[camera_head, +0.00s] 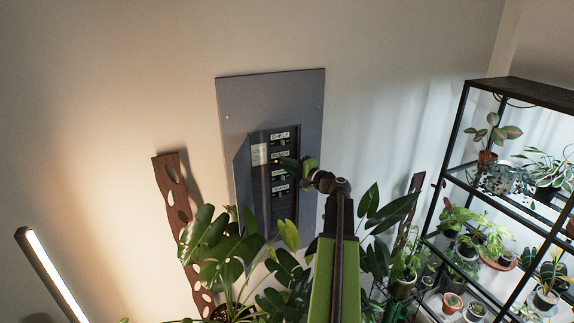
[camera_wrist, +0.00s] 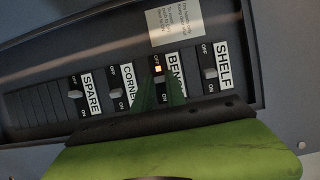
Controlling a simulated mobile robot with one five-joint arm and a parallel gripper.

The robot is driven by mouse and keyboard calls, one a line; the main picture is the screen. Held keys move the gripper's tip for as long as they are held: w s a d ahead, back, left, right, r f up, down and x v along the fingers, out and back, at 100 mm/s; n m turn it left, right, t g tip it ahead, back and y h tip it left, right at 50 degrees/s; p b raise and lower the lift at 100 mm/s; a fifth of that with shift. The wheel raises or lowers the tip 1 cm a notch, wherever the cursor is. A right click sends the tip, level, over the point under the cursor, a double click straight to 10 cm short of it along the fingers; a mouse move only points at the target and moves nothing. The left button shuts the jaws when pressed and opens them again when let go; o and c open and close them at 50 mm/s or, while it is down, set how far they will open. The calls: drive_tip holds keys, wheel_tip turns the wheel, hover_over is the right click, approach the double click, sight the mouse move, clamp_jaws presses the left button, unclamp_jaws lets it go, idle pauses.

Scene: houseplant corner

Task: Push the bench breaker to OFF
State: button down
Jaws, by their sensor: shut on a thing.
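The bench breaker (camera_wrist: 159,79) is in the row of labelled switches, between CORNER and SHELF, with a small orange lamp (camera_wrist: 158,68) lit at its OFF end. My gripper's dark green fingers (camera_wrist: 161,88) are shut on its lever and hide most of it, so its exact position is hard to read. In the head view my gripper (camera_head: 291,163) reaches the breaker column from the right, at the BENCH label (camera_head: 280,155). OFF is at the upper end of each switch in the wrist view, ON at the lower end.
The SHELF (camera_wrist: 209,73), CORNER (camera_wrist: 115,93) and SPARE (camera_wrist: 86,94) breakers sit close by. The grey panel (camera_head: 270,98) has its door (camera_head: 242,185) open at left. Leafy plants (camera_head: 235,255) stand below. A plant shelf (camera_head: 530,95) is at right.

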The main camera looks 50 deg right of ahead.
drive_tip(key=a+m+h, duration=0.1)
drive_tip(key=h, duration=0.1)
drive_tip(key=shift+a+m+h, duration=0.15)
drive_tip(key=shift+m+h, duration=0.25)
drive_tip(key=m+h, duration=0.1)
drive_tip(key=m+g+h, duration=0.1)
drive_tip(key=h, duration=0.1)
drive_tip(key=shift+w+a, duration=0.15)
drive_tip(key=shift+a, duration=0.1)
drive_tip(key=shift+w+m+g+h, duration=0.15)
drive_tip(key=shift+m+g+h, duration=0.35)
drive_tip(key=shift+h, duration=0.5)
drive_tip(key=c, duration=1.4)
unclamp_jaws()
drive_tip(key=shift+d, duration=0.1)
drive_tip(key=shift+o, duration=0.2)
